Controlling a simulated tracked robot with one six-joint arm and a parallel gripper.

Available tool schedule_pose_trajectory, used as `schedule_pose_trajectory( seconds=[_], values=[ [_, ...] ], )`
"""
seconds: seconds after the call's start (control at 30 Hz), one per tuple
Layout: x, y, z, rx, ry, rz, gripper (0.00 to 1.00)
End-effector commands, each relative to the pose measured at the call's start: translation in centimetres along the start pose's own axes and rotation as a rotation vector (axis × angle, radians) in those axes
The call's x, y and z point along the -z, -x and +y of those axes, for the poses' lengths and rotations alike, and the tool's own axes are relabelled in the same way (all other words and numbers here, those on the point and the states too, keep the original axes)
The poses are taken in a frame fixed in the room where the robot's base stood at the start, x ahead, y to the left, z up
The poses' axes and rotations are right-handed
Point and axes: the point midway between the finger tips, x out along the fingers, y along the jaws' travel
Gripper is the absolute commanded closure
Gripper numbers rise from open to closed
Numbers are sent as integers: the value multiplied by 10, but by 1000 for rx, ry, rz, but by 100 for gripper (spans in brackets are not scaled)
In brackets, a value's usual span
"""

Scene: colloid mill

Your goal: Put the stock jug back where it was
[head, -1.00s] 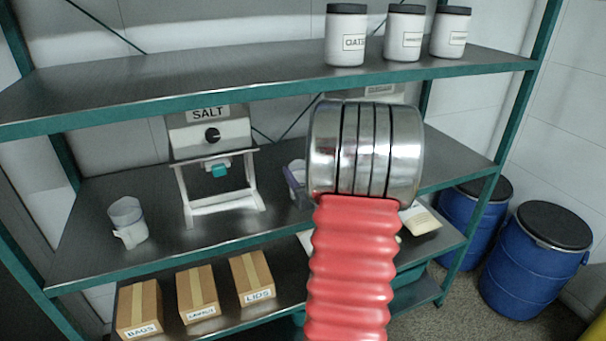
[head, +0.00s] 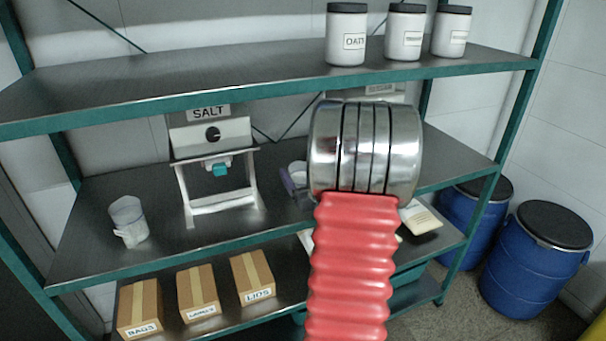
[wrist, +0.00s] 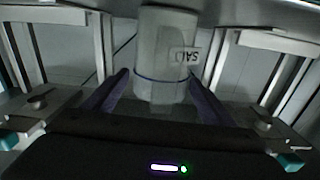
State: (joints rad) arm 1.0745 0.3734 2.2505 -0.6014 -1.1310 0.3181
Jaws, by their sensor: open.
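A pale cylindrical vessel with a blue line and a label that seems to start "SA" (wrist: 165,58) stands upright between the fingers of my gripper (wrist: 160,84) in the wrist view. The gripper is open, with one purple finger on each side of it; I cannot tell whether either finger touches it. In the head view my steel wrist and red sleeve hide most of the gripper. A purple finger (head: 288,184) shows left of the wrist, beside a pale rounded thing (head: 298,171). A translucent jug (head: 128,221) stands at the left of the middle shelf. I cannot tell which vessel is the stock jug.
A SALT dispenser (head: 211,135) stands on the middle shelf (head: 88,200); another dispenser is mostly hidden behind my arm. Labelled jars, including oats (head: 347,25), stand on the top shelf. Cardboard boxes (head: 196,285) lie below. Blue drums (head: 537,265) stand at right.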

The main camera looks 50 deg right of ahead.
Motion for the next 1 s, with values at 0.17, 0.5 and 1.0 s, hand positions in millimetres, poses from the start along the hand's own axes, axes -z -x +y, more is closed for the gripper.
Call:
schedule_pose_trajectory(
  seconds=[0.17,0.5,1.0],
  values=[
    [2,7,0,-1,0,1,22],
    [2,59,1,-3,0,0,22],
    [2,120,0,-1,0,1,22]
  ],
)
